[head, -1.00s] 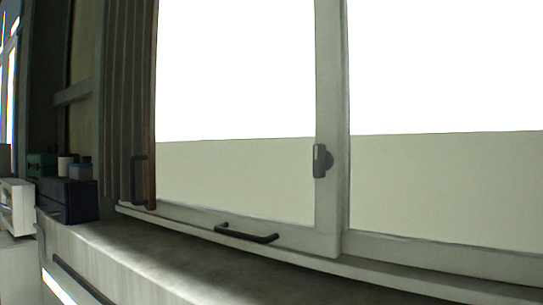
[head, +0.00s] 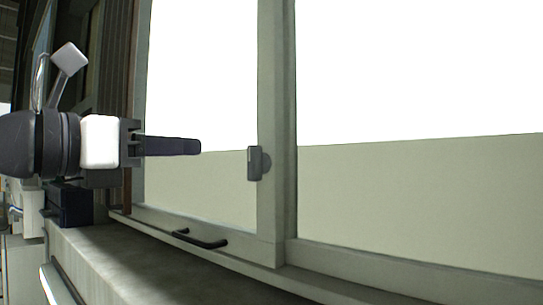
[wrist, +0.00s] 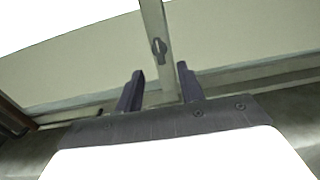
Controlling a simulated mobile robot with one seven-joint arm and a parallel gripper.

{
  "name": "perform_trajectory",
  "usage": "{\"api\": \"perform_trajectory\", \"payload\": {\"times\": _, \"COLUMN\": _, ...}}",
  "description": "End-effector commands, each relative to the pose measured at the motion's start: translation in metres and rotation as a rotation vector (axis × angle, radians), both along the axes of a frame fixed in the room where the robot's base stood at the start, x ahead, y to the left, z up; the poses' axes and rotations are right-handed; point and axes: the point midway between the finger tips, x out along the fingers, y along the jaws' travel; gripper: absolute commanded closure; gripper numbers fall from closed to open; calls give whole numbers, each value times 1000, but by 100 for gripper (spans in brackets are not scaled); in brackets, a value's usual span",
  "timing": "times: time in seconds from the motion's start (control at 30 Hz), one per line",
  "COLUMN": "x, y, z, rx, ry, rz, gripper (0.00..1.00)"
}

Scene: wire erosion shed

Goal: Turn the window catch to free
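The window catch (head: 256,163) is a small dark grey piece on the pale upright between the two panes, with its lever standing upright. It also shows in the wrist view (wrist: 158,47), beyond the fingers and roughly in line with the gap between them. My gripper (head: 198,147) reaches in from the left in the head view, its dark fingers pointing right, left of the catch and apart from it. In the wrist view my gripper (wrist: 158,80) has its two fingers spread with nothing between them.
A black bar handle (head: 200,239) sits on the lower rail of the left sash. A grey sill (head: 130,262) runs below the window. A dark blue box (head: 70,205) stands at its left end. The space before the right pane is clear.

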Motion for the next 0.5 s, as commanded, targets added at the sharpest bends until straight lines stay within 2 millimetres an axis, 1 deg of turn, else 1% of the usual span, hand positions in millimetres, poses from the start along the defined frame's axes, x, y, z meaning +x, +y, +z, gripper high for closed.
{"api": "perform_trajectory", "payload": {"times": 0.13, "x": 7, "y": -1, "z": 0, "rx": 18, "ry": 13, "rz": 23, "gripper": 62}}
{"api": "perform_trajectory", "payload": {"times": 0.23, "x": 14, "y": -9, "z": 1, "rx": 16, "ry": 13, "rz": 20, "gripper": 62}}
{"api": "perform_trajectory", "payload": {"times": 0.37, "x": 31, "y": -27, "z": 2, "rx": 16, "ry": 14, "rz": 18, "gripper": 62}}
{"api": "perform_trajectory", "payload": {"times": 0.5, "x": 53, "y": -49, "z": 3, "rx": 16, "ry": 13, "rz": 17, "gripper": 62}}
